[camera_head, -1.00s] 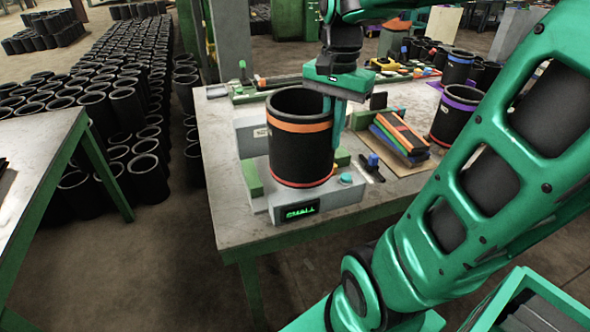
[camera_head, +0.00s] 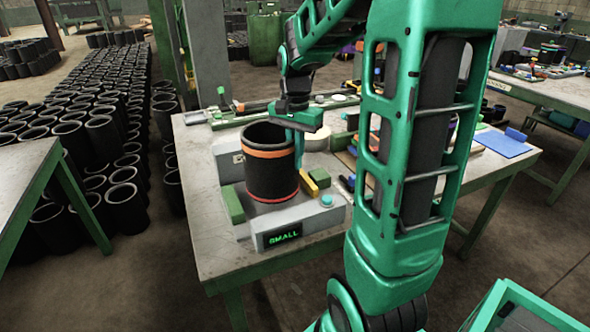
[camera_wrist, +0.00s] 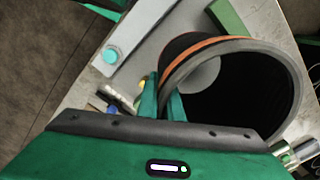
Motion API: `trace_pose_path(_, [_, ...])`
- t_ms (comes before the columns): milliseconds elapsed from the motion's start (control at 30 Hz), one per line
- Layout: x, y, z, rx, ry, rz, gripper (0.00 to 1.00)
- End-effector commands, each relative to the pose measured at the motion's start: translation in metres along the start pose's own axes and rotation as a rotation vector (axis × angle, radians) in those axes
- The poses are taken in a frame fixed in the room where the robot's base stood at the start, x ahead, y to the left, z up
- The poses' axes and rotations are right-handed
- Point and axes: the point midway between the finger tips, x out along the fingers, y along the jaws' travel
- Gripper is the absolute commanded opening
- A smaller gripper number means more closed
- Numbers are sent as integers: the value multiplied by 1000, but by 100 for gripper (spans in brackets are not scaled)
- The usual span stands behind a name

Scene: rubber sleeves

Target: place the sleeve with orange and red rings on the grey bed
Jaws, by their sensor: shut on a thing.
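The black sleeve (camera_head: 271,176) with an orange ring near its top and a red ring near its bottom stands upright at the grey bed (camera_head: 328,217). It is between a green block (camera_head: 232,204) on the left and a yellow and green block (camera_head: 316,181) on the right. I cannot tell whether its bottom touches the bed. My gripper (camera_head: 299,158) is shut on the sleeve's right wall. In the wrist view my fingers (camera_wrist: 165,100) pinch the rim of the sleeve (camera_wrist: 235,47). The bed's front display (camera_head: 283,237) reads SMALL.
A teal button (camera_head: 326,200) is on the bed's right front. A round pale disc (camera_head: 316,139) lies behind the sleeve. My arm hides much of the table's right side. Many black sleeves (camera_head: 100,135) stand on the floor at left. A blue sheet (camera_head: 503,143) lies at the right.

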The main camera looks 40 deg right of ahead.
Motion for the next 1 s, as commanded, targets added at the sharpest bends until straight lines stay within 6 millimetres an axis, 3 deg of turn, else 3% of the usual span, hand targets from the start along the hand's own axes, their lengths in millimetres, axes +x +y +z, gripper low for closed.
trace_pose_path(333, [36, 0, 0, 0, 0, 0, 0])
trace_pose_path(767, [41, 0, -1, 1, 1, -2, 0])
trace_pose_path(800, [41, 1, -1, 1, 0, 0, 13])
trace_pose_path(867, [41, 1, -1, 1, 0, 0, 25])
trace_pose_path(1000, [41, 1, -1, 2, 0, 0, 25])
